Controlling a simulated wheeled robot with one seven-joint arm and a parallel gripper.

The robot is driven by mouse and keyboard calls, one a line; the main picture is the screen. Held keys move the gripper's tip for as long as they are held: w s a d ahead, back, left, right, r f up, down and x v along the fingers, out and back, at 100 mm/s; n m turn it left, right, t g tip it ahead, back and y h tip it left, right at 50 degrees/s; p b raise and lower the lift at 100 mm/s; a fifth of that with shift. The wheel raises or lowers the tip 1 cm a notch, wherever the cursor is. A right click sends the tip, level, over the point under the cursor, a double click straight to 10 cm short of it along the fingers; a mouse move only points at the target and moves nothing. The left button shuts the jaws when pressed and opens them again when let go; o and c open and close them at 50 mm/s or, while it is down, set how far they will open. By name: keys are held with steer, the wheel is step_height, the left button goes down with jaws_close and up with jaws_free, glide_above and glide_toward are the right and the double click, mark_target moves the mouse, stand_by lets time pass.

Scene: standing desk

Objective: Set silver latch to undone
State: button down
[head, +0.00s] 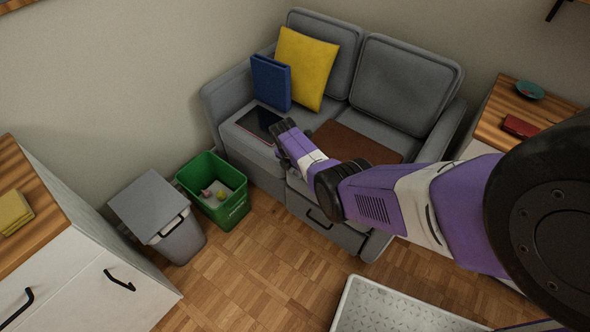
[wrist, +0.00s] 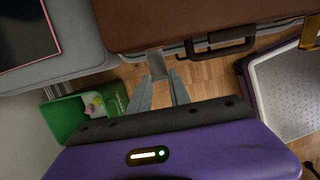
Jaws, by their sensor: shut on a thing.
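A brown briefcase (head: 350,142) lies flat on the grey sofa seat, partly hidden by my arm in the head view. In the wrist view the briefcase (wrist: 190,15) fills the top, with a dark handle (wrist: 222,48) on its front edge. The silver latch (wrist: 155,61) is left of the handle, and a gold-coloured latch (wrist: 311,32) is at the far right. My gripper (wrist: 160,78) is at the silver latch, its fingertips shut on it. Small details of the latch are hidden between the fingertips. In the head view my gripper (head: 284,155) is at the sofa's front.
A black tablet (head: 258,122) lies left of the briefcase; a blue binder (head: 271,83) and yellow cushion (head: 306,66) stand behind. A green bin (head: 232,213) and grey bin (head: 179,239) stand on the floor at left. A pale tray (head: 400,310) is at the front.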

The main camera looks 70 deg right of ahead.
steer(key=shift+d+r+y, duration=0.1)
steer(key=shift+y, duration=0.2)
steer(key=c, duration=1.2)
jaws_free()
step_height(320, 180, up, 8)
steer(key=a+p, duration=0.1)
steer(key=p, duration=0.2)
steer(key=shift+w, duration=0.1)
